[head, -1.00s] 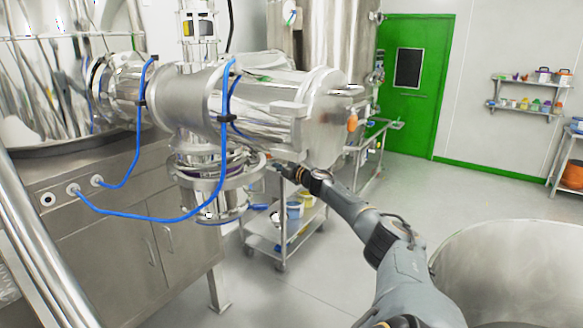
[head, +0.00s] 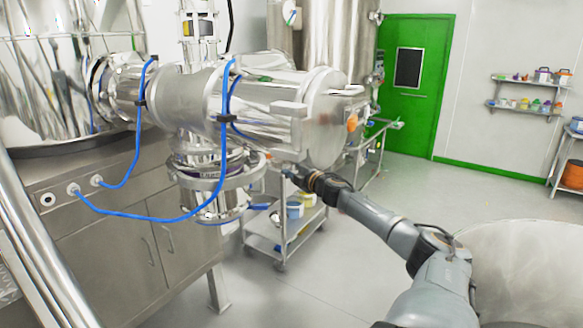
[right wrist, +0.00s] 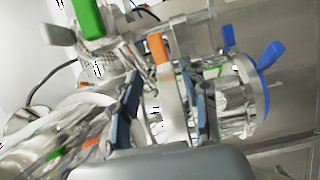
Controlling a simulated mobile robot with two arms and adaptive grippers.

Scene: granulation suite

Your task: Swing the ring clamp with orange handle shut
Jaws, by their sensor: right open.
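In the right wrist view the orange handle (right wrist: 157,52) stands at the top of a pale metal band of the ring clamp (right wrist: 170,100), seen nearly edge-on. My right gripper (right wrist: 168,88) is open, with one dark finger on each side of that band in the picture. I cannot tell whether either finger touches it. In the head view my right gripper (head: 284,170) is small and partly lost against the steel, beside the metal ring (head: 215,178) under the horizontal vessel. An orange piece (head: 352,122) shows on the vessel's right end; I cannot tell if it is the same handle. My left gripper is out of view.
Blue handles (right wrist: 268,55) and a green handle (right wrist: 88,18) show close by in the wrist view. Blue hoses (head: 135,215) hang across the machine's front. A cart (head: 285,235) stands behind my right gripper. Floor at the centre right is clear.

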